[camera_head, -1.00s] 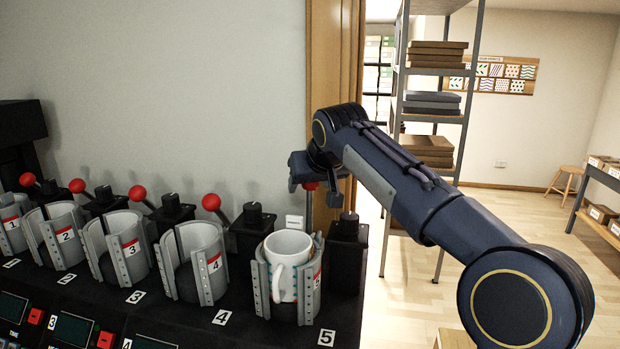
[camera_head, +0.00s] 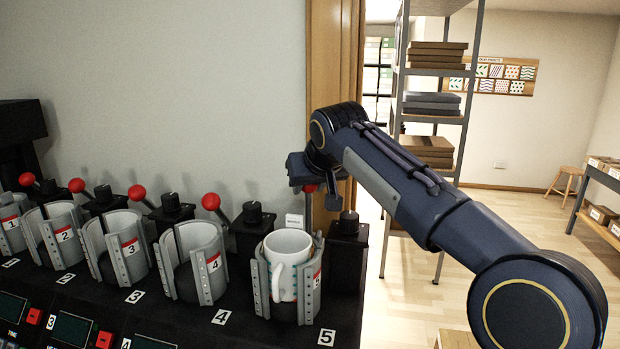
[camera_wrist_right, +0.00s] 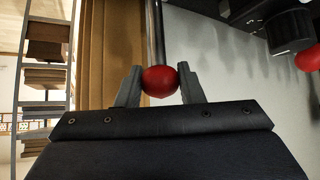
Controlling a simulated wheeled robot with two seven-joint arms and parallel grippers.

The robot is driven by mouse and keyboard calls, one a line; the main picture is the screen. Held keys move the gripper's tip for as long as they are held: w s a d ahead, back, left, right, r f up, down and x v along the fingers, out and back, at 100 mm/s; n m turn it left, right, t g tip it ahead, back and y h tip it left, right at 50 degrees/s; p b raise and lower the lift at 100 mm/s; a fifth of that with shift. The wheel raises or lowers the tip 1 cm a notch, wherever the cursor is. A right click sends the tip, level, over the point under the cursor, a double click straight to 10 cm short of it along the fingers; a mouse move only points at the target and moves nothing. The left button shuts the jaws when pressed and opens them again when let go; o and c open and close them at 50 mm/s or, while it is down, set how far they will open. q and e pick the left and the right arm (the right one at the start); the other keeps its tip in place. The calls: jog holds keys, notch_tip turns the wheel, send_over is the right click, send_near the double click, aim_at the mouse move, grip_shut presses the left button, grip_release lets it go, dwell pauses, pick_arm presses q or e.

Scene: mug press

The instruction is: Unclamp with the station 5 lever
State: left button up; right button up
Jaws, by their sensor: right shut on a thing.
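The station 5 lever's red ball knob (camera_wrist_right: 160,81) sits between the fingers of my right gripper (camera_wrist_right: 160,88), which is shut on it in the right wrist view. The lever's metal rod (camera_wrist_right: 155,30) runs away from the knob. In the head view my right gripper (camera_head: 311,186) is above and behind station 5, with a bit of red at its fingers. The station 5 clamp (camera_head: 308,295) stands around a white mug (camera_head: 287,247), upright with its handle toward me. Whether the clamp's jaws touch the mug is hard to tell. My left gripper is out of view.
Stations 1 to 4 stand in a row to the left with empty grey clamps, such as station 4 (camera_head: 204,262). Their levers with red knobs (camera_head: 211,201) stick up behind. A wall and wooden door frame (camera_head: 334,60) are close behind my right gripper.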

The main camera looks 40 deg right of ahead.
jog(key=shift+s+a, duration=0.25)
jog(key=shift+a, duration=0.05)
jog(key=shift+s+a+f+b, duration=0.25)
jog(key=shift+s+a+b, duration=0.3)
jog(key=shift+s+a, duration=0.3)
jog(key=shift+w+a, duration=0.1)
jog(key=shift+a, duration=0.05)
jog(key=shift+s+a+f+b, duration=0.35)
jog(key=shift+s+a+b, duration=0.2)
jog(key=shift+s+a, duration=0.15)
jog(key=o, duration=0.7)
jog(key=shift+w+a, duration=0.1)
jog(key=shift+r, duration=0.1)
